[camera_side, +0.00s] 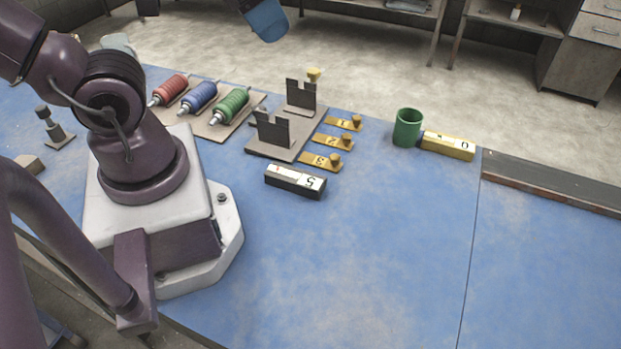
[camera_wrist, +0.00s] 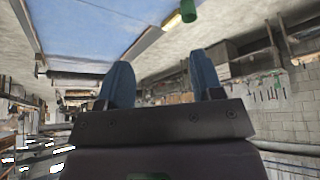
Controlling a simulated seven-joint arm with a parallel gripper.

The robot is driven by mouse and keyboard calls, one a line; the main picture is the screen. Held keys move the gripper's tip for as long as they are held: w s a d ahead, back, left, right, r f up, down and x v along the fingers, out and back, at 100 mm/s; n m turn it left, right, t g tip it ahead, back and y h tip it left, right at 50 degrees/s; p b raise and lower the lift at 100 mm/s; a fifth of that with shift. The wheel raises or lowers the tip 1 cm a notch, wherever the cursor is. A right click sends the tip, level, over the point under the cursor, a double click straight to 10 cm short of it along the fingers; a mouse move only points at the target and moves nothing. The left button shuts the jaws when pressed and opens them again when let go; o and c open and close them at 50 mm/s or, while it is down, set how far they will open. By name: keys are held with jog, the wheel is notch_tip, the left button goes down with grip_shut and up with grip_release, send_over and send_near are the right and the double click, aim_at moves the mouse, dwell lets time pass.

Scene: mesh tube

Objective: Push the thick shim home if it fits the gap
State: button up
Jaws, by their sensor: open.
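Three yellow shims with round knobs lie in a row on the blue table, marked 1 (camera_side: 343,124), 2 (camera_side: 332,142) and 3 (camera_side: 320,161); I cannot tell their thicknesses. Left of them a brown base (camera_side: 262,150) carries two dark upright plates with notched tops, one in front (camera_side: 272,128) and one behind (camera_side: 301,94). A small yellow knob (camera_side: 313,74) shows behind the rear plate; what it belongs to is hidden. My gripper (camera_wrist: 160,78) is open and empty, its two blue fingers apart. In the side view a blue finger (camera_side: 266,20) shows high at the top edge, well away from the shims.
A dark block with a white marked face (camera_side: 295,180) lies in front of the base. A green cup (camera_side: 408,127) and a yellow marked block (camera_side: 449,146) stand right. Red (camera_side: 169,90), blue (camera_side: 199,97) and green (camera_side: 231,105) cylinders lie left. The table's right front is clear.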

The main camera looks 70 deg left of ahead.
dwell(0.8)
jog(key=c, duration=0.3)
jog(key=shift+w+a+f+g, duration=0.1)
jog(key=shift+w+f+g, duration=0.2)
jog(key=shift+f, duration=0.2)
jog(key=shift+w+a+f+g, duration=0.15)
jog(key=shift+f+g, duration=0.15)
jog(key=shift+f, duration=0.2)
jog(key=c, duration=0.8)
jog(key=w+f+g, duration=0.1)
jog(key=w+f, duration=0.1)
jog(key=w, duration=0.2)
jog(key=w+a+f+g, duration=0.1)
jog(key=w+f+g, duration=0.1)
jog(key=w, duration=0.2)
jog(key=w+a+f+g, duration=0.1)
jog(key=w+f, duration=0.2)
jog(key=w, duration=0.1)
jog(key=shift+n+g, duration=0.3)
jog(key=shift+g, duration=0.1)
grip_shut()
jog(key=g, duration=0.4)
send_near(335, 162)
jog(key=w+r, duration=0.2)
jog(key=w, duration=0.3)
jog(key=shift+w+a, duration=0.5)
jog(key=shift+w, duration=0.75)
jog(key=x, duration=1)
jog(key=shift+s+r, duration=0.2)
jog(key=shift+s, duration=1.7)
